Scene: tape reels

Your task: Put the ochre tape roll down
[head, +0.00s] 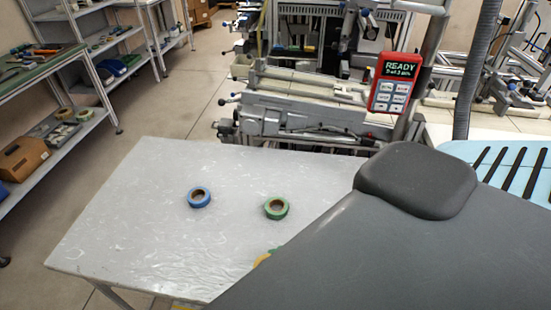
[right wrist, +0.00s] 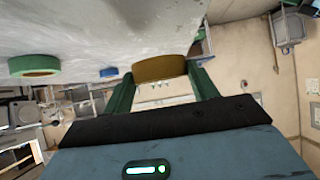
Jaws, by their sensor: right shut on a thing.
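The ochre tape roll (right wrist: 160,67) is between the two green fingers of my right gripper (right wrist: 162,78) in the right wrist view. The gripper is shut on it. The roll is close to the grey table surface; I cannot tell whether it touches. In the head view only a small ochre sliver (head: 261,259) shows past a large dark grey part of mine, which hides the right gripper there. My left gripper is in neither view.
A blue tape roll (head: 199,197) and a green tape roll (head: 276,208) lie flat on the grey table (head: 130,220). The table's left and front-left area is clear. Shelves stand at the left, and machinery with a red READY panel (head: 394,82) stands behind.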

